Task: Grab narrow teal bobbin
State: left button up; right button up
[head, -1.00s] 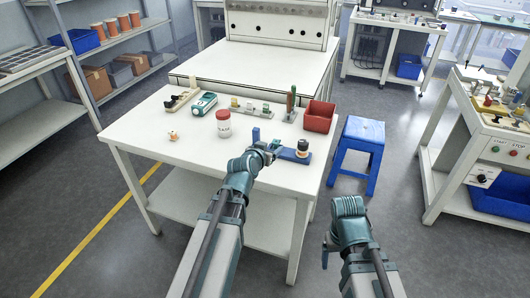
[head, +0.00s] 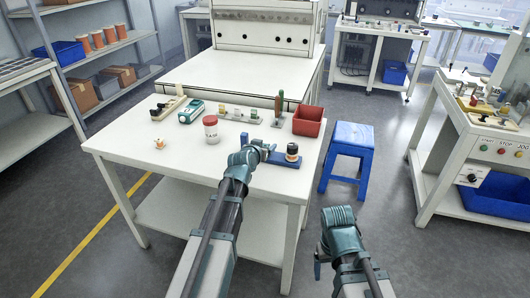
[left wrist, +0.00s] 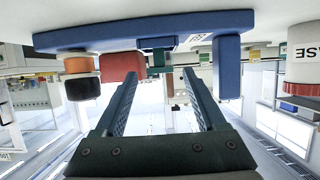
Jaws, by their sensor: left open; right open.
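A blue rack (head: 284,160) lies near the front right of the white table, with an orange, black and white bobbin (head: 292,151) on its right end. In the left wrist view, which is upside down, the rack (left wrist: 100,35) spans the top. A narrow teal piece (left wrist: 157,58), probably the teal bobbin, shows at the rack's middle, between and beyond my left fingertips. The orange and black bobbin (left wrist: 81,75) is left of them, and a blue post (left wrist: 228,65) is right. My left gripper (left wrist: 160,75) is open and empty. My right gripper (head: 318,262) is low, away from the table.
A red bin (head: 308,121) stands behind the rack. A white jar with a red lid (head: 211,130) stands to the left. A green-handled tool (head: 279,106) is upright at the back. A blue stool (head: 347,155) is right of the table. The table's front left is mostly clear.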

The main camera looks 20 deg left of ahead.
aim_at(266, 145)
pick_arm(q)
jog(key=b+x, duration=0.1)
jog(key=x, duration=0.1)
jog(key=b+x, duration=0.1)
jog(key=x, duration=0.2)
jog(key=shift+f, duration=0.4)
jog(key=shift+s, duration=0.1)
grip_shut()
